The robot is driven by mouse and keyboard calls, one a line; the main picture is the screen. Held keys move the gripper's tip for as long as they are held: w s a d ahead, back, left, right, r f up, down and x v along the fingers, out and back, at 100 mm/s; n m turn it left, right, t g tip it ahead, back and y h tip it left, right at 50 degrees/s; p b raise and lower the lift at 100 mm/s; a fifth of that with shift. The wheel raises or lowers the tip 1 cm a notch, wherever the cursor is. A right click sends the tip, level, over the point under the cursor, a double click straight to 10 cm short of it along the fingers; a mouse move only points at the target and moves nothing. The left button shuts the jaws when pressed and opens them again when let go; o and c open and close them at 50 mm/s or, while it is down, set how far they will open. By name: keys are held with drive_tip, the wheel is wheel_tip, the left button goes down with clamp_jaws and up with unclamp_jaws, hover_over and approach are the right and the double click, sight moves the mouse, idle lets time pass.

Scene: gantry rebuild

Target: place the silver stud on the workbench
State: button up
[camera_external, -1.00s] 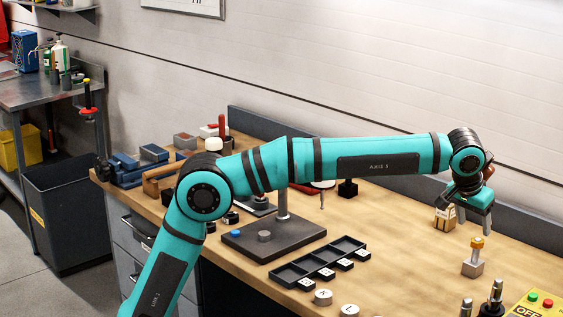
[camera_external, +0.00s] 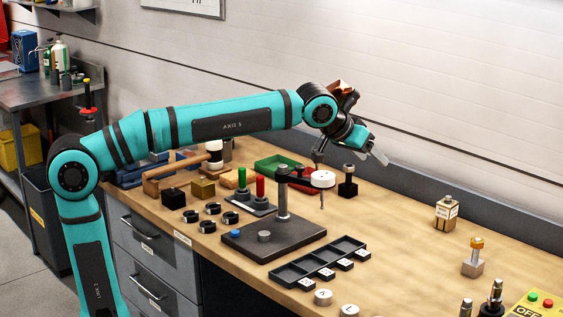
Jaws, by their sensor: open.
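A short silver-grey stud (camera_external: 264,236) stands upright on the dark base plate (camera_external: 290,243) of a small stand, beside a blue stud (camera_external: 235,233). I cannot be sure this grey piece is the silver stud of the task, as other metal posts (camera_external: 466,307) show at the lower right. The workbench (camera_external: 405,235) has a wooden top. My gripper (camera_external: 380,157) is open and appears empty, tilted in the air over the back of the bench, well above and to the right of the grey stud.
The stand's post (camera_external: 282,200) carries an arm with a white disc (camera_external: 322,179). A black compartment tray (camera_external: 320,262), black rings (camera_external: 212,208) and a labelled bottle (camera_external: 446,212) stand on the bench. Bare wood lies between tray and bottle.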

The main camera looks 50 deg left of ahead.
drive_tip(key=s+a+t, duration=0.4)
drive_tip(key=s+a, duration=0.8)
drive_tip(key=a, duration=0.3)
drive_tip(key=s+a+f+t+y, duration=0.1)
drive_tip(key=s+a+f+t, duration=0.1)
drive_tip(key=s+a, duration=0.3)
drive_tip(key=s+a+f+t+y, duration=0.1)
drive_tip(key=s+a, duration=0.4)
drive_tip(key=s, duration=0.6)
drive_tip(key=shift+s+f+n+t+y, duration=0.2)
drive_tip(key=shift+f+n+t+y, duration=0.15)
drive_tip(key=shift+f+t, duration=0.55)
